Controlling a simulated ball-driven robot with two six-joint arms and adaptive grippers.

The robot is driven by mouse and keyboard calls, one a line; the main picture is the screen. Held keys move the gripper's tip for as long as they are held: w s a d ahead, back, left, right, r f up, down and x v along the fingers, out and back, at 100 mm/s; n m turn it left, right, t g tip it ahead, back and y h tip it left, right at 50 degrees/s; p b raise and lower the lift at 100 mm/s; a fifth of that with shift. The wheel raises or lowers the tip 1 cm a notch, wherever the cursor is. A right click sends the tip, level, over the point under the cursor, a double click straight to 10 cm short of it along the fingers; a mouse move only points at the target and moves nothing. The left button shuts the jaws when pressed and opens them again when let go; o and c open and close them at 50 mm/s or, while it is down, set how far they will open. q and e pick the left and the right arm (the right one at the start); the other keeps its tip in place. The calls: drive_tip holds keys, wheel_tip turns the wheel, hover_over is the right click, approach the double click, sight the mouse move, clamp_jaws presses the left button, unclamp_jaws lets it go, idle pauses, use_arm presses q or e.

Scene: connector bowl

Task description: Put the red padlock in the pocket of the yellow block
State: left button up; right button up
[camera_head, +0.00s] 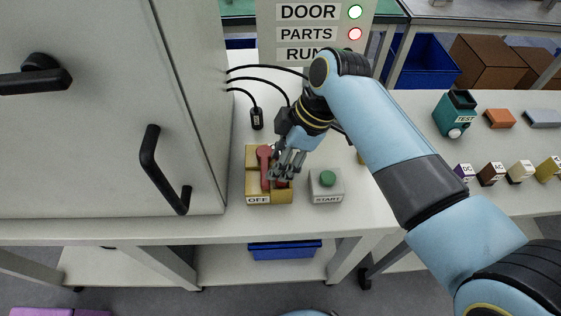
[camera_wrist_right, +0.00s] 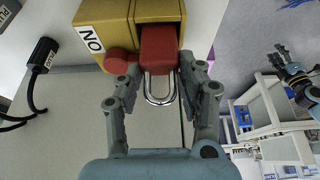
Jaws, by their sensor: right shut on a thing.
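The yellow block (camera_head: 251,187) stands on the white bench in the head view, with an OFF label on its front and a red lever (camera_head: 264,164) on top. In the right wrist view the yellow block (camera_wrist_right: 113,14) shows an ON label and an open pocket. The red padlock (camera_wrist_right: 160,44) is at the pocket's mouth, its body partly inside and its metal shackle pointing back toward my gripper. My right gripper (camera_wrist_right: 161,66) is shut on the padlock's sides; in the head view the gripper (camera_head: 286,172) largely hides it.
A START box (camera_head: 326,193) with a green button stands close right of the block. A grey cabinet (camera_head: 110,110) stands close on the left. A black plug (camera_head: 257,119) on a cable lies behind. A teal TEST device (camera_head: 456,114) and small labelled blocks are at right.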

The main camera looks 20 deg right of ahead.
drive_tip(key=shift+f, duration=0.85)
drive_tip(key=o, duration=1.2)
drive_tip(key=shift+f, duration=0.1)
drive_tip(key=shift+r, duration=0.2)
drive_tip(key=v, duration=1.2)
drive_tip(key=shift+d+f, duration=0.1)
